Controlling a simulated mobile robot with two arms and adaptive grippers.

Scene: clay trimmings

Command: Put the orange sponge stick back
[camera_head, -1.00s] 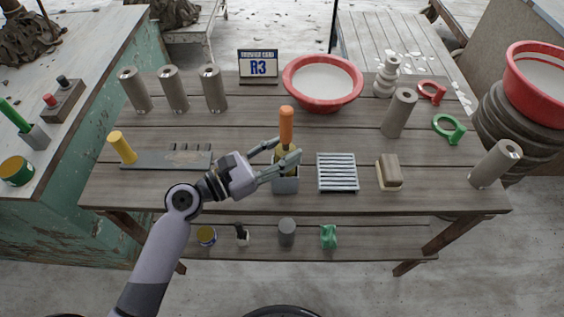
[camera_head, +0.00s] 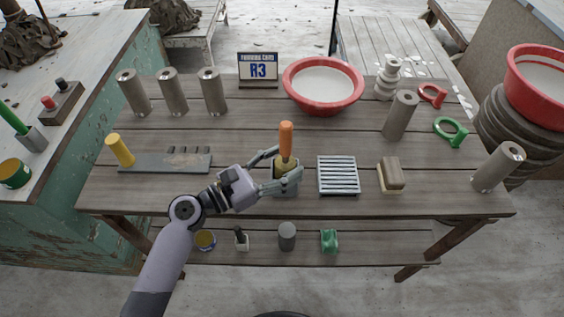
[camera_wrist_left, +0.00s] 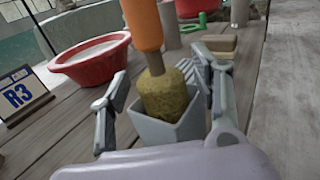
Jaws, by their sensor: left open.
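The orange sponge stick (camera_head: 286,141) has an orange handle and a yellowish sponge head. It stands upright with its head down in a small grey square holder (camera_head: 285,188) near the table's front middle. In the left wrist view its sponge (camera_wrist_left: 162,95) sits partly inside the grey holder (camera_wrist_left: 170,132), and the lower end is hidden by the walls. My left gripper (camera_head: 280,165) is open, with one finger on each side of the stick at the holder's top. I cannot tell whether the fingers touch the holder. My right gripper is not in view.
A slatted rack (camera_head: 338,175) and a brush block (camera_head: 391,175) stand right of the holder. A dark flat tray (camera_head: 165,161) lies to the left beside a yellow cylinder (camera_head: 119,149). A red basin (camera_head: 322,84) and R3 sign (camera_head: 258,69) stand behind.

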